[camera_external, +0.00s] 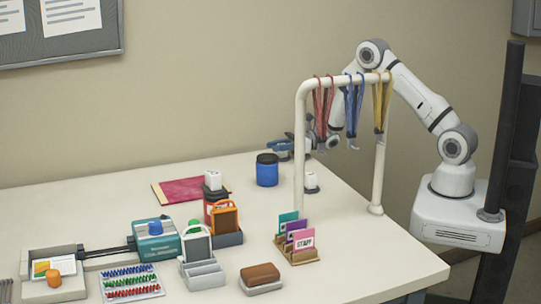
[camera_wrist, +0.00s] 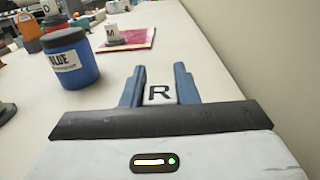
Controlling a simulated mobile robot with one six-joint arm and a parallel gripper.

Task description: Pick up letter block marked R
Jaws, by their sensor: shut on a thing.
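The letter block marked R (camera_wrist: 159,93) is a white block with a black R. In the wrist view it sits between the two blue fingers of my gripper (camera_wrist: 158,88), which is shut on it. In the external view my gripper (camera_external: 283,148) is at the back of the table near the wall, beyond the rack, and I cannot make out the block there. The block's underside is hidden, so I cannot tell whether it touches the table.
A blue jar (camera_wrist: 68,58) labelled BLUE stands close on the left in the wrist view. A white rack (camera_external: 300,130) with hanging lanyards stands near my arm.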

